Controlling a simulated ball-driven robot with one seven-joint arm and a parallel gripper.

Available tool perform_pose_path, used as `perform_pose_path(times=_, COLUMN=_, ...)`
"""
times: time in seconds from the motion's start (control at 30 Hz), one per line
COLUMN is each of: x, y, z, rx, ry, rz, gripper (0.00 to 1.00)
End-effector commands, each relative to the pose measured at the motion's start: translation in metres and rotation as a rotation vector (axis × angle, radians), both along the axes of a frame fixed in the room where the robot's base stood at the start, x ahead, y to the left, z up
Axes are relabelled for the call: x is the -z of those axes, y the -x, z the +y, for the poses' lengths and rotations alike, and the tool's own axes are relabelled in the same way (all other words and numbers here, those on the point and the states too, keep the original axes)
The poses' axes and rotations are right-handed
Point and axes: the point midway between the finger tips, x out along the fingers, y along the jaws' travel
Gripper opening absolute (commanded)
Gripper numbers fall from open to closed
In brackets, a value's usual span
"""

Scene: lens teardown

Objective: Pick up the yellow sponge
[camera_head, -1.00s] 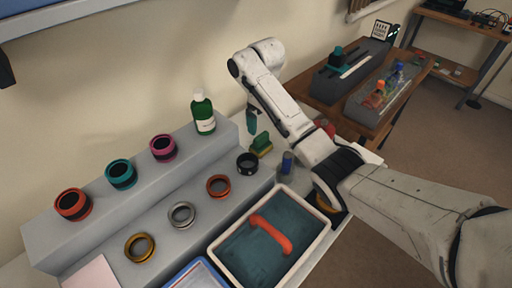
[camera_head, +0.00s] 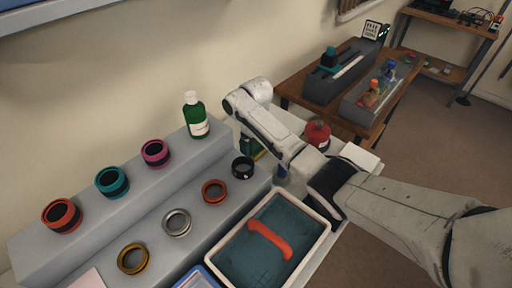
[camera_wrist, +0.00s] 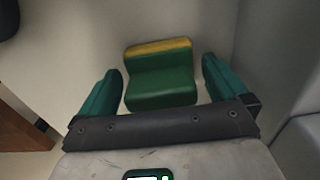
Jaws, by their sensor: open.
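The yellow sponge (camera_wrist: 158,47) shows in the wrist view as a yellow strip along the far edge of a green stepped block (camera_wrist: 162,88). I cannot tell whether the green part is a holder or part of the sponge. My gripper (camera_wrist: 163,70) has its two teal fingers spread, one on each side of the block, with gaps beside it. Nothing is held. In the head view the block (camera_head: 257,154) is mostly hidden behind my arm, right of the black ring.
A green bottle (camera_head: 195,116) stands on the grey step (camera_head: 120,205) behind, left of my arm. A black ring (camera_head: 243,168) is close by. A red container (camera_head: 318,134) stands beyond my arm. A white-rimmed tray (camera_head: 325,228) with a red handle-like piece lies in front.

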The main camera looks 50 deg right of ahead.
Motion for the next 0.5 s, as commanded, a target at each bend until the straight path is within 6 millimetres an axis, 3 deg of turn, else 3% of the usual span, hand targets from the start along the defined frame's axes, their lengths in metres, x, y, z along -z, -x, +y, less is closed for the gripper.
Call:
perform_pose_path(times=0.13, x=0.0140, y=0.0001, z=0.0001, rx=0.000, ry=-0.001, rz=0.001, gripper=1.00)
perform_pose_path(times=0.37, x=0.0159, y=-0.0003, z=0.0003, rx=0.000, ry=0.000, rz=-0.001, gripper=1.00)
perform_pose_path(times=0.5, x=0.0157, y=-0.0003, z=0.0003, rx=0.000, ry=0.000, rz=-0.001, gripper=0.89)
